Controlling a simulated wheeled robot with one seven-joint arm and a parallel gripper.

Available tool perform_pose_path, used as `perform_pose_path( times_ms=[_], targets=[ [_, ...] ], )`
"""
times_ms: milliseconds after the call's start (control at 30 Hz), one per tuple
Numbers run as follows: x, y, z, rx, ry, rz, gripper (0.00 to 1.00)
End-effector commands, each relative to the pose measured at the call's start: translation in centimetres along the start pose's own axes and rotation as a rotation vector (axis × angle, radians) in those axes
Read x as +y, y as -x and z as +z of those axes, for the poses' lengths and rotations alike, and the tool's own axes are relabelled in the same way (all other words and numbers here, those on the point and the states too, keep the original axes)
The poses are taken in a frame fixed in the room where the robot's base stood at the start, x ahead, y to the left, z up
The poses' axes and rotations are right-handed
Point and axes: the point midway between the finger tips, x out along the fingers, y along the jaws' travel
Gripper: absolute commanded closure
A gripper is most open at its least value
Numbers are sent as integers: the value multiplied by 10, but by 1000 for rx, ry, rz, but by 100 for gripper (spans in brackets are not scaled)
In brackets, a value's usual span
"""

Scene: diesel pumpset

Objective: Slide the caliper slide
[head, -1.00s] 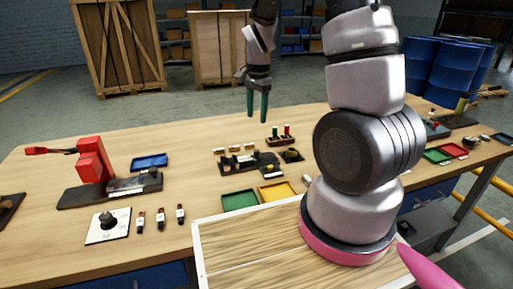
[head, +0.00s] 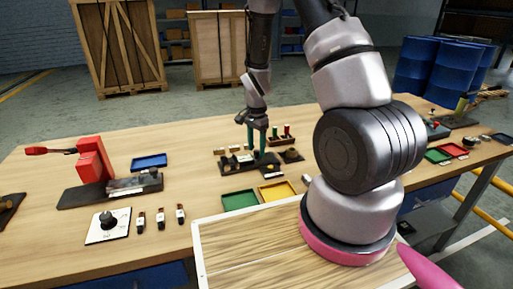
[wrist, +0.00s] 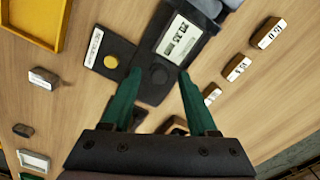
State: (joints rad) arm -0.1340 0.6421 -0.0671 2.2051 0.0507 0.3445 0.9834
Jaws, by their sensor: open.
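The caliper slide (wrist: 180,40), a dark body with a light digital display, lies at the upper middle of the wrist view. The digits look tilted and are hard to read. A dark rounded part (wrist: 158,76) sits just below it, between my fingertips. In the head view the dark caliper fixture (head: 236,168) is on the bench, partly hidden by my fingers. My gripper (head: 256,153) points down over it with green fingers. In the wrist view my gripper (wrist: 161,74) is open, with a fingertip on each side of the dark part; contact cannot be told.
A dark plate (wrist: 108,58) with a white label and yellow disc is beside the caliper. Several labelled blocks (wrist: 237,67) stand to the right in the wrist view. A green tray (head: 240,200) and yellow tray (head: 277,193) lie in front. A red-and-green pin stand (head: 281,137) is behind.

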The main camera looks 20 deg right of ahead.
Motion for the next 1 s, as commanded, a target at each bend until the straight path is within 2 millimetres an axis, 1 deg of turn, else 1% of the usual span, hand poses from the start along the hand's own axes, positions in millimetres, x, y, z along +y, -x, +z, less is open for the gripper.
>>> perform_pose_path(
  times_ms=[267, 300, 367, 400, 433, 467, 1000],
  targets=[
    [0, -2, 0, 0, 0, 0, 41],
    [0, -2, 0, 0, 0, 0, 45],
    [0, -2, 0, 0, 0, 0, 68],
    [0, -2, 0, 0, 0, 0, 83],
    [0, -2, 0, 0, 0, 0, 94],
    [0, -2, 0, 0, 0, 0, 100],
    [0, -2, 0, 0, 0, 0, 100]
  ],
)
